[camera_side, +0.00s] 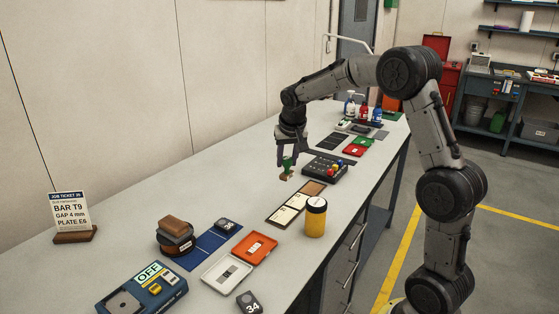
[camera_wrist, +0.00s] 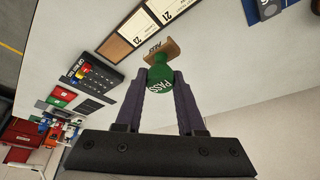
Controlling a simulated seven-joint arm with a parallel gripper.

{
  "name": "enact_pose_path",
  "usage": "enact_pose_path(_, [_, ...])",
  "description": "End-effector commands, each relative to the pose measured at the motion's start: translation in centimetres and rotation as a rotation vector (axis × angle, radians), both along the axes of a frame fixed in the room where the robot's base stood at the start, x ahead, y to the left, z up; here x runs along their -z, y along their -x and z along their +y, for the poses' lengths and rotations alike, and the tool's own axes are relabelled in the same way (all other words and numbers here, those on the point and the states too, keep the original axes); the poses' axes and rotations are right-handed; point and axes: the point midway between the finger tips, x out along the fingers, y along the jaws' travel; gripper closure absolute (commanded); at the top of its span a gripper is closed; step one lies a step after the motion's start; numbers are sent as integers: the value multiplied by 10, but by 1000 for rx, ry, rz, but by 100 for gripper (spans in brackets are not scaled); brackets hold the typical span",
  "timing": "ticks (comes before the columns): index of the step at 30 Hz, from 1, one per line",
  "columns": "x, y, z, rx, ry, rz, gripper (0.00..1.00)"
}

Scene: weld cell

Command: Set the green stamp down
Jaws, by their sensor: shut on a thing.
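In the side view the green stamp (camera_side: 287,168) hangs upright from the fingers, over the grey bench (camera_side: 200,185) to the left of the black button box. Its foot is close to the bench top; I cannot tell whether it touches. In the wrist view the stamp lies between the two fingertips (camera_wrist: 162,88).
The black button box (camera_side: 325,167) stands just right of the stamp. A wooden card tray (camera_side: 295,203) and a yellow jar (camera_side: 315,217) are nearer the camera. A job ticket (camera_side: 72,214) stands at the far left. The bench left of the stamp is clear.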

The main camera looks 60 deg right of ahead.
Motion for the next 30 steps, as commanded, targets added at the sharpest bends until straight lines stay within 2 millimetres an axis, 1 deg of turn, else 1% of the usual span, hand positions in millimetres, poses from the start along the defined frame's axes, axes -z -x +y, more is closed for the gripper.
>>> enact_pose_path(2, [-3,4,8,-4,0,-1,100])
enact_pose_path(7, [-7,11,45,-8,-1,-4,100])
enact_pose_path(9, [-6,12,55,-6,-1,-4,100])
enact_pose_path(11, [-4,10,58,-2,-2,-3,100])
enact_pose_path(14, [2,-3,55,-1,-3,-1,100])
enact_pose_path(25, [37,-76,28,-1,-2,-4,100])
enact_pose_path(27, [52,-85,25,-1,-3,1,100])
enact_pose_path(30, [68,-98,21,0,-3,-2,100])
